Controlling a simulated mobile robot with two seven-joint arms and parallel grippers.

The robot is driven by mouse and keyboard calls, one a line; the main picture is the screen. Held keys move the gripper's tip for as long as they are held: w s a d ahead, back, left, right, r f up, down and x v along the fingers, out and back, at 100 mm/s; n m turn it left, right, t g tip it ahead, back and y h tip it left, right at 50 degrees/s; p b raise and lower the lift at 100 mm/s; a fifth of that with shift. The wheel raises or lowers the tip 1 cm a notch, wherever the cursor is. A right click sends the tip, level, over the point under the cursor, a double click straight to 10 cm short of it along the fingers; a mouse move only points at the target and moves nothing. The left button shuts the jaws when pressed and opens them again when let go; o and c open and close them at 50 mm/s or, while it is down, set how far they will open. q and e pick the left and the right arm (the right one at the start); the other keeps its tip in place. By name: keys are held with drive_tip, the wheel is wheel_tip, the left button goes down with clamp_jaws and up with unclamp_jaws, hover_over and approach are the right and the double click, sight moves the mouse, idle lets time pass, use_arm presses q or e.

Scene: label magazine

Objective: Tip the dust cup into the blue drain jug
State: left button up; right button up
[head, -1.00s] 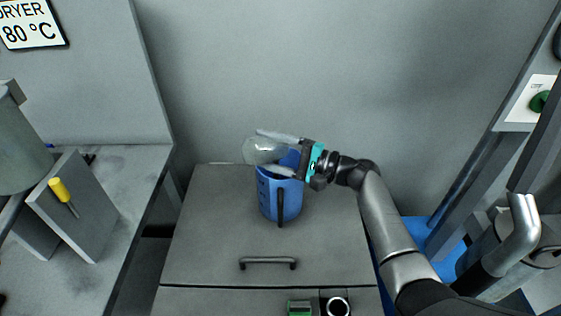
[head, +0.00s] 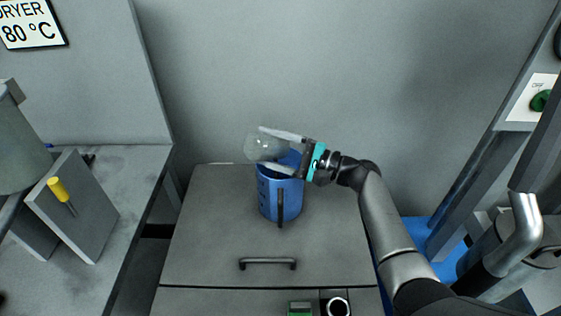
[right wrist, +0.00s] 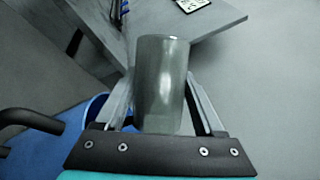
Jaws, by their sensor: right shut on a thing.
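The blue drain jug (head: 279,198) stands upright on the grey cabinet top, its dark handle facing me. The clear dust cup (head: 262,146) is held tilted above the jug's mouth, towards its left and rear side. My right gripper (head: 284,152) is shut on the cup, one finger on each side. In the right wrist view the cup (right wrist: 160,85) shows as a smoky see-through cylinder between the fingers, with part of the blue jug (right wrist: 75,145) below left. Whether anything is inside the cup or jug I cannot tell. My left gripper is not in view.
The grey cabinet (head: 215,235) has free top around the jug. At left is a bench with a grey block holding a yellow-handled tool (head: 58,190). A green switch (head: 541,101) and frame posts stand at right.

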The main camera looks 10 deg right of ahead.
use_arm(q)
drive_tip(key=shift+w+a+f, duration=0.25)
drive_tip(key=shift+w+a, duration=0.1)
use_arm(e)
drive_tip(key=shift+w+d+r+m, duration=0.1)
drive_tip(key=shift+w+d+m, duration=0.1)
drive_tip(key=shift+m, duration=0.3)
drive_tip(key=shift+w+d+r+m, duration=0.1)
drive_tip(key=shift+d+m, duration=0.05)
drive_tip(key=shift+m, duration=0.35)
use_arm(q)
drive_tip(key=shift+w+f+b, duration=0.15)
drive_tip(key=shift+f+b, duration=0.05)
drive_tip(key=shift+b, duration=0.25)
use_arm(e)
drive_tip(key=shift+w+d+r+m+t+y, duration=0.15)
drive_tip(key=shift+d+m+t+y, duration=0.2)
drive_tip(key=shift+m+t, duration=0.45)
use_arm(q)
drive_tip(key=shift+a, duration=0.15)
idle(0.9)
